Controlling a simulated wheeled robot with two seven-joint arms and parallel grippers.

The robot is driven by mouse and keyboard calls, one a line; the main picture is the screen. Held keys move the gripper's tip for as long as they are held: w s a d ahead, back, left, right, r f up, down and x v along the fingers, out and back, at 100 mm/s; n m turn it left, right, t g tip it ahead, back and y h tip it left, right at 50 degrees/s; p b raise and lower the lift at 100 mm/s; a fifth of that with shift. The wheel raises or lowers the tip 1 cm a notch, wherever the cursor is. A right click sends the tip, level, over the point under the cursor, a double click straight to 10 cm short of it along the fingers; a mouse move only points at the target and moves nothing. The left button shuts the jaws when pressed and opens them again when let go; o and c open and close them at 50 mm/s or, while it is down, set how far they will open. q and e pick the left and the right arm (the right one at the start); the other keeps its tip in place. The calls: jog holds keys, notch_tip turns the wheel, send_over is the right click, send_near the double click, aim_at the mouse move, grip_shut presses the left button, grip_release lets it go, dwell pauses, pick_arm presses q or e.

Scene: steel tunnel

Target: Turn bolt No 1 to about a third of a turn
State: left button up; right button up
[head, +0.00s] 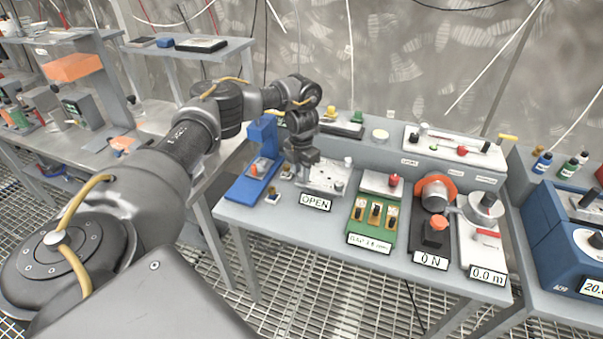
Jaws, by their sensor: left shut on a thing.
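A pale steel plate (322,180) lies on the grey table, with small upright bolts near its corners. One bolt (338,187) shows at its front right and another (348,162) at its back right. No bolt number is readable. My left gripper (301,172) points down at the plate's left side, its jaws shut on what looks like a bolt there. The jaws hide most of that bolt, so its turn cannot be seen. A sign reading OPEN (315,202) stands at the plate's front edge. My right gripper is not in view.
A blue stand (258,165) is close on the left of the gripper. A green block with brass parts (372,222), a 0 N device (433,240) and a 0.0 m device (485,225) stand to the right. Behind is a raised shelf with a white panel (455,145).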

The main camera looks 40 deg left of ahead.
pick_arm(q)
jog(key=m, duration=0.5)
jog(key=shift+b, duration=0.4)
jog(key=shift+m, duration=2.4)
jog(key=o, duration=1)
notch_tip(320, 180, up, 11)
jog(key=shift+f, duration=0.1)
